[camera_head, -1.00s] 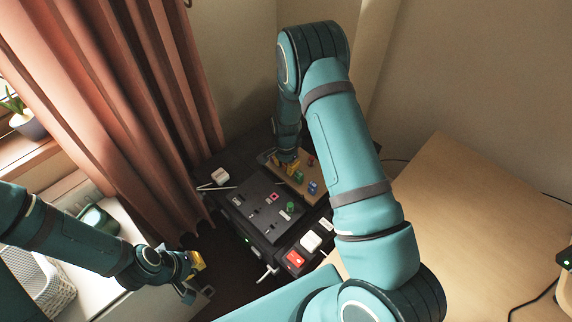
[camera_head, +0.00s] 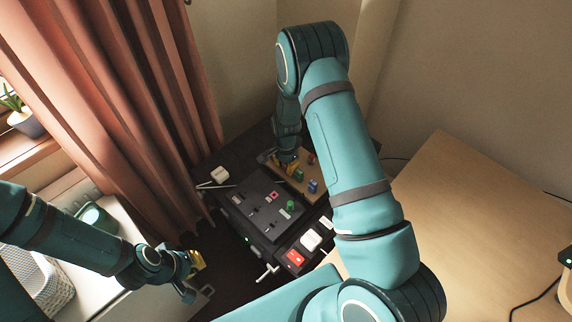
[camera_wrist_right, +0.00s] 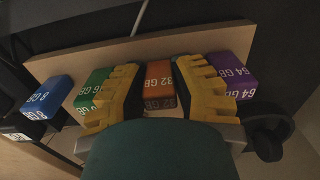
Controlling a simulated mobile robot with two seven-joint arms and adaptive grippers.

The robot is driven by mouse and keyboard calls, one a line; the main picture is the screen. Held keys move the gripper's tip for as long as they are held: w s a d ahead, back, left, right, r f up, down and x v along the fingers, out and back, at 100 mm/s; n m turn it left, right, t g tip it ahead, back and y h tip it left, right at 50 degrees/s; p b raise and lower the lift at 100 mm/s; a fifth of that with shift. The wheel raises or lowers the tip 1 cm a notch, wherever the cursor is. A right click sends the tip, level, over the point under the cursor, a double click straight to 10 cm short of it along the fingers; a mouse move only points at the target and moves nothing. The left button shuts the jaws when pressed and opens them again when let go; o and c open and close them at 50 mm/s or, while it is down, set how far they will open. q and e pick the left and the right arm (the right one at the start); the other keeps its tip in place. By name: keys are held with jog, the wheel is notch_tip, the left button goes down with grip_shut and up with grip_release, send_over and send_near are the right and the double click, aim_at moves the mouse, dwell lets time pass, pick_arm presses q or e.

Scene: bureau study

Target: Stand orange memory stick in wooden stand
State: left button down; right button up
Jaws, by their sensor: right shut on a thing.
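The orange memory stick (camera_wrist_right: 158,82), marked 32 GB, is between the yellow fingers of my right gripper (camera_wrist_right: 158,98), which is shut on it. It lines up over the wooden stand (camera_wrist_right: 196,45), between the green 16 GB stick (camera_wrist_right: 93,88) and the purple 64 GB stick (camera_wrist_right: 232,75). A blue 8 GB stick (camera_wrist_right: 47,96) is at the left. The orange stick's lower end is hidden, so I cannot tell how deep it sits. In the head view my right gripper (camera_head: 286,162) is at the stand's far left part. My left gripper (camera_head: 194,264) hangs away from the stand; its jaw opening is unclear.
A black panel (camera_head: 262,190) with slots and small coloured pieces lies beside the stand. A red piece (camera_head: 295,258) and a white piece (camera_head: 311,240) are in front of it. A white block (camera_head: 220,174) is at left.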

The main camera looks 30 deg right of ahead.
jog(key=o, duration=0.9)
notch_tip(320, 180, up, 12)
jog(key=shift+r, duration=0.1)
